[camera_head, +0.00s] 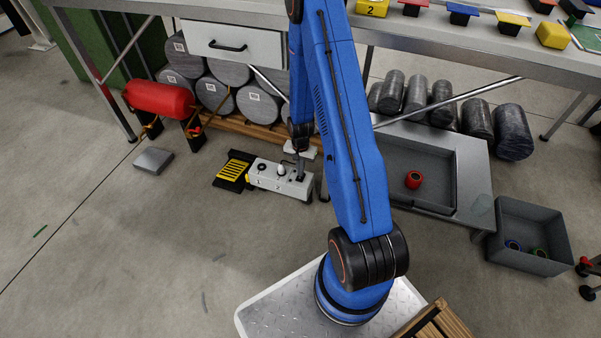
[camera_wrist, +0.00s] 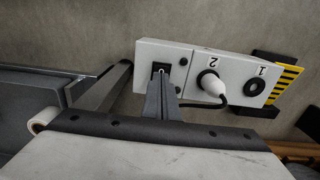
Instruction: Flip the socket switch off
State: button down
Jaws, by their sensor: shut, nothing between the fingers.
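The socket box (camera_head: 268,178) is a white strip on the floor under the workbench, with sockets marked 1 and 2. A white plug with a black cable (camera_wrist: 211,84) sits in socket 2; socket 1 (camera_wrist: 255,87) is empty. The black switch (camera_wrist: 160,70) is at the other end of the box, partly hidden by my fingers. My gripper (camera_wrist: 162,80) is shut and empty, its tips at the switch; in the head view my gripper (camera_head: 300,172) points down over that end. I cannot tell whether the tips touch the switch or which way it is set.
A yellow-and-black striped pad (camera_head: 233,171) lies left of the box. A grey tray (camera_head: 435,165) with a red ring stands to the right, a grey bin (camera_head: 531,235) beyond it. A red tank (camera_head: 159,98) and stacked cylinders stand behind.

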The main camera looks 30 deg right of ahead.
notch_tip(320, 180, up, 13)
jog(key=shift+s+a, duration=0.2)
jog(key=shift+a, duration=0.1)
dwell(0.7)
notch_tip(320, 180, up, 15)
jog(key=n+t, duration=0.1)
jog(key=n, duration=0.2)
send_over(300, 178)
jog(key=s+a, duration=0.3)
jog(key=a, duration=0.2)
jog(key=s+a+r+n+t, duration=0.1)
jog(key=s+a+r, duration=0.15)
jog(key=r, duration=0.35)
jog(key=s+a+r+n, duration=0.1)
jog(key=s+a+r, duration=0.1)
jog(key=s+r, duration=0.25)
jog(key=s+a+r+n+t, duration=0.1)
jog(key=s+a+r+n, duration=0.1)
jog(key=s+r, duration=0.4)
jog(key=s+a+r+n+t, duration=0.1)
jog(key=s+a+r+n, duration=0.2)
jog(key=s, duration=1)
notch_tip(300, 178, up, 3)
jog(key=shift+s+a+r+t, duration=0.2)
jog(key=shift+s+a+t, duration=0.2)
jog(key=shift+a, duration=0.05)
